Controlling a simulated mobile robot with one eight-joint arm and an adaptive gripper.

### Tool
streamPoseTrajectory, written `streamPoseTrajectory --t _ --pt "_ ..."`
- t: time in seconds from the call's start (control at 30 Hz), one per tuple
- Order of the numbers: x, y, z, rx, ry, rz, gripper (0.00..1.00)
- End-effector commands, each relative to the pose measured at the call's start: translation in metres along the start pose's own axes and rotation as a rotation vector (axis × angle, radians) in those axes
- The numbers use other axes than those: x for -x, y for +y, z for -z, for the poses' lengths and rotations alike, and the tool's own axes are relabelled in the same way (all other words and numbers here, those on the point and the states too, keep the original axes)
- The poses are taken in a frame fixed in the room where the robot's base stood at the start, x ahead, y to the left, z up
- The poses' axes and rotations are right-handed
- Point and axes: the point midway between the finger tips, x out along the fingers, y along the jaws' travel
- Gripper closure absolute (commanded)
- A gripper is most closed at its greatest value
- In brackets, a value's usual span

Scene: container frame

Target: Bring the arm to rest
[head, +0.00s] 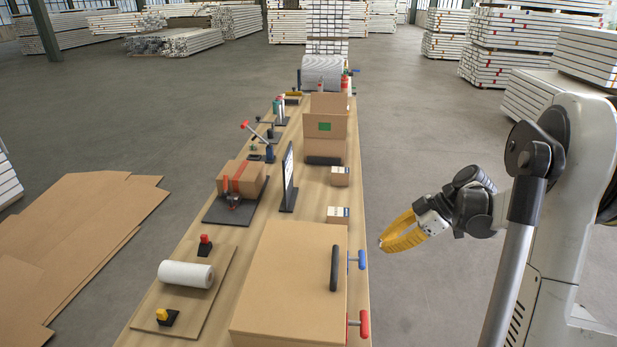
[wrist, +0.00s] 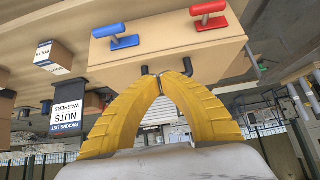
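My gripper (head: 387,243) has yellow fingers and hangs in free air to the right of the long wooden table (head: 360,200). In the wrist view the fingertips of my gripper (wrist: 160,78) come together in a peak with nothing visible between them. The gripper is apart from the large cardboard box (head: 285,280) at the table's near end. That box also shows in the wrist view (wrist: 170,50), beyond the fingers. The arm reaches in from the right side.
A blue handle (head: 357,260) and a red handle (head: 358,323) stick out from the box's right side. Small boxes (head: 338,215) stand near the table's right edge. A taped box (head: 240,178) and a white roll (head: 186,274) are further left.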

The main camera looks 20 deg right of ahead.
Motion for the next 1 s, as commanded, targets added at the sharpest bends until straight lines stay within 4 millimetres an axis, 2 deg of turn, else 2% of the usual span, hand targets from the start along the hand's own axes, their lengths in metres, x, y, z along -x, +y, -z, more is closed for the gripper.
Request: streamPoseTrajectory --t 0.13,0.27,0.4,0.53,0.67,0.8,1.0 --pt "-0.003 -0.005 0.008 -0.033 -0.021 -0.006 1.0" --pt "-0.012 -0.024 0.032 -0.155 -0.097 -0.038 1.0" --pt "-0.025 -0.062 0.061 -0.348 -0.206 -0.131 1.0" --pt "-0.035 -0.101 0.077 -0.511 -0.273 -0.258 1.0" --pt "-0.044 -0.141 0.082 -0.65 -0.288 -0.405 1.0" --pt "-0.054 -0.179 0.078 -0.769 -0.246 -0.559 1.0" --pt "-0.064 -0.21 0.068 -0.871 -0.14 -0.7 1.0"
